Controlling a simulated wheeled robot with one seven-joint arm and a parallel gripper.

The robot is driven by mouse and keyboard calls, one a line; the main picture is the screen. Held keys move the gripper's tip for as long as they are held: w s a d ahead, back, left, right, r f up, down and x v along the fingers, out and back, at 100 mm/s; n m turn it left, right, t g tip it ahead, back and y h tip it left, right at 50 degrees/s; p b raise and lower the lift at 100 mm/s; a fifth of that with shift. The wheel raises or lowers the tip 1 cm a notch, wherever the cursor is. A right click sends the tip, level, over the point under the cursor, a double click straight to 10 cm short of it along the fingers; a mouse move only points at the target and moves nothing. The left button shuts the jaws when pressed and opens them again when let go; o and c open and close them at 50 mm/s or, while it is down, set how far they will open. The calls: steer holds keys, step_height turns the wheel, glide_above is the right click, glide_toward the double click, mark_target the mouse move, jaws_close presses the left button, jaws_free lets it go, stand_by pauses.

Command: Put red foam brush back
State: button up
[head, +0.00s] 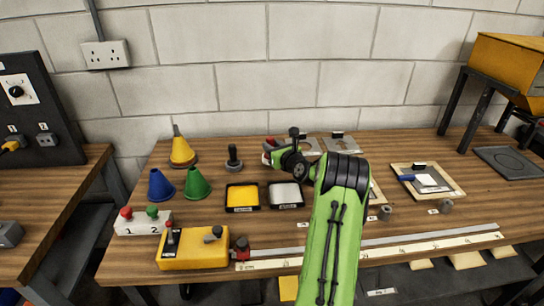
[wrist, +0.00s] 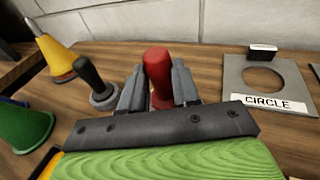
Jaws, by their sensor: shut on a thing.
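The red foam brush (wrist: 157,72) is upright between my gripper's fingers in the wrist view; its rounded red handle shows, and its lower end is hidden by the gripper. In the head view a bit of red (head: 269,142) shows beside my gripper (head: 275,152), at the back middle of the bench. My gripper (wrist: 158,88) is shut on the brush. A whitish rounded edge (head: 266,159) shows just below it; I cannot tell whether the brush touches it or the bench.
A black-handled piece on a round grey base (head: 234,160) stands left of my gripper. Yellow (head: 242,208) and whitish (head: 286,206) trays lie in front. Blue, green and yellow cones stand left. Stencil plates, including CIRCLE (wrist: 235,97), lie right. A wall closes the back.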

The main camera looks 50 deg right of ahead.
steer(key=shift+f, duration=0.9)
steer(key=shift+s+f, duration=0.1)
steer(key=shift+f, duration=0.05)
steer(key=o, duration=0.9)
steer(key=shift+o, duration=0.2)
